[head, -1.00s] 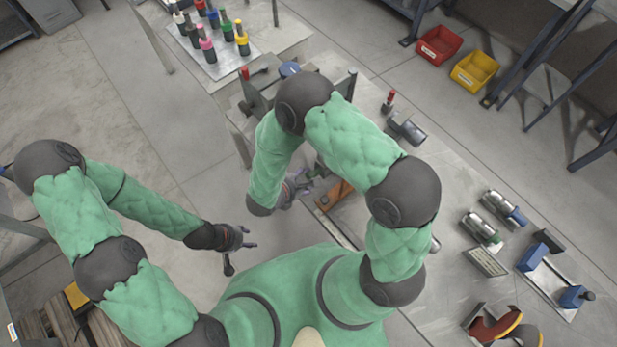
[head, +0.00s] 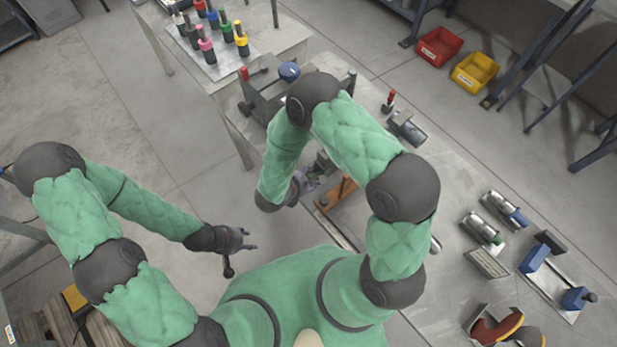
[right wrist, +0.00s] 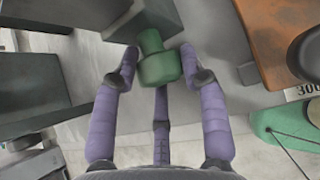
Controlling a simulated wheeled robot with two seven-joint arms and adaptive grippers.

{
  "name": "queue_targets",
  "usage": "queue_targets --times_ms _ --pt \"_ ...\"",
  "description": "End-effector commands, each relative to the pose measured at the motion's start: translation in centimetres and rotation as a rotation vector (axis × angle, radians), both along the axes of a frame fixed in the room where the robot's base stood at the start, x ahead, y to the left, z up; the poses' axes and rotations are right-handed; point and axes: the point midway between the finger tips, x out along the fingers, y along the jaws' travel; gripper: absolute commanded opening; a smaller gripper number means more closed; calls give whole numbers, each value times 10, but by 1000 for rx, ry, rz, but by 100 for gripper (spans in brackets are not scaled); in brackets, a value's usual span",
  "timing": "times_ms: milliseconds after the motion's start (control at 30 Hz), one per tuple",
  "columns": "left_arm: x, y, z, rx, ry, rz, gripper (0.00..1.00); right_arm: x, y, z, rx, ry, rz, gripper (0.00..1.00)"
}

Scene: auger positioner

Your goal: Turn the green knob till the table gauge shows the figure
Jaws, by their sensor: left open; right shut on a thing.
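The green knob (right wrist: 158,66) is in the middle of the right wrist view, at the end of a dark grey block. My right gripper (right wrist: 158,78) has its purple fingers closed around the knob. In the head view my right gripper (head: 308,183) is at the near left edge of the metal table, largely hidden by my arm. A small plate with the figure 300 (right wrist: 308,91), partly cut off, shows at the right of the wrist view; I cannot tell whether it is the gauge. My left gripper (head: 247,242) is open and empty, over the floor left of the table.
An orange-brown part (head: 336,193) lies beside my right gripper. A grey machine with a blue knob (head: 289,71) stands beyond. Metal cylinders (head: 482,230) and a blue fixture (head: 535,257) are on the table at right. Coloured-top tools (head: 205,42) stand on another table.

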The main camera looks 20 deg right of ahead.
Motion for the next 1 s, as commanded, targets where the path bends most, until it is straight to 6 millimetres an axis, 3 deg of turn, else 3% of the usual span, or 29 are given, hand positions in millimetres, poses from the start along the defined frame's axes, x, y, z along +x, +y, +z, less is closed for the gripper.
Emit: queue_targets --times_ms 367,1000 --pt "0 0 -28 0 0 0 47 -4 0 -7 37 -87 4 10" --pt "0 0 -121 0 0 0 47 -8 0 -12 170 -442 6 10"
